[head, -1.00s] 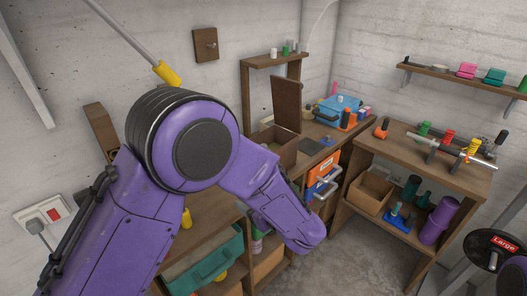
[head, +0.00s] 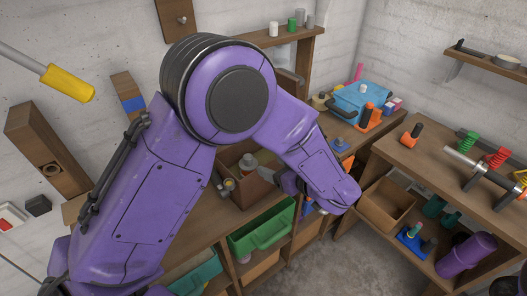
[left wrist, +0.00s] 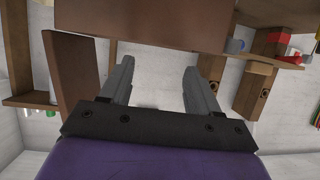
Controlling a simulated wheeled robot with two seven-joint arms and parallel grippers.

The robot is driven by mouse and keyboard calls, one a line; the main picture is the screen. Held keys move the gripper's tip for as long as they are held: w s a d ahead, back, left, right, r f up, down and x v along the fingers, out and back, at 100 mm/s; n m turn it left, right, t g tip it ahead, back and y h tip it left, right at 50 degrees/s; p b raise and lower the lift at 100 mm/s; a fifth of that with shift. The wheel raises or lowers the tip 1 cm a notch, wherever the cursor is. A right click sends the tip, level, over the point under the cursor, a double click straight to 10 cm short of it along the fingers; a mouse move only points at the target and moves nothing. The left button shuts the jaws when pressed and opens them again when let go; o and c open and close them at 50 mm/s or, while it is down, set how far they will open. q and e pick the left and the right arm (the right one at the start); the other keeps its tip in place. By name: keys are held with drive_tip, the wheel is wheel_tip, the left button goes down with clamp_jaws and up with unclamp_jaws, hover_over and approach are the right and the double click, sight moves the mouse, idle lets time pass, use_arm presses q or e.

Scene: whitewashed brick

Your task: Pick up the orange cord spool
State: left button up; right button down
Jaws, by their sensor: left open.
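A small orange piece with a dark top (head: 411,135) stands on the right-hand wooden bench in the head view. Another orange piece with a dark post (head: 369,117) stands by the blue crate at the back. I cannot tell which, if either, is the cord spool. My left gripper (head: 284,181) is bent back beside the open brown box on the left bench, partly hidden by my purple arm. In the left wrist view my left gripper (left wrist: 158,66) is open, with nothing between its fingers, and a brown board lies just beyond them. My right gripper is not in view.
The open brown box (head: 236,191) on the left bench holds a greyish item. The blue crate (head: 362,98) stands at the back corner. A green bin (head: 262,236) sits below the left bench. The right bench carries a metal bar with coloured springs. Floor between the benches is clear.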

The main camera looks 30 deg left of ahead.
sight(250, 158)
use_arm(q)
drive_tip(key=p+x, duration=0.4)
drive_tip(key=x, duration=0.6)
drive_tip(key=shift+f, duration=0.2)
drive_tip(key=shift+s+a, duration=0.1)
drive_tip(key=shift+s, duration=0.15)
drive_tip(key=shift+c, duration=1.4)
drive_tip(key=shift+s, duration=0.1)
clamp_jaws()
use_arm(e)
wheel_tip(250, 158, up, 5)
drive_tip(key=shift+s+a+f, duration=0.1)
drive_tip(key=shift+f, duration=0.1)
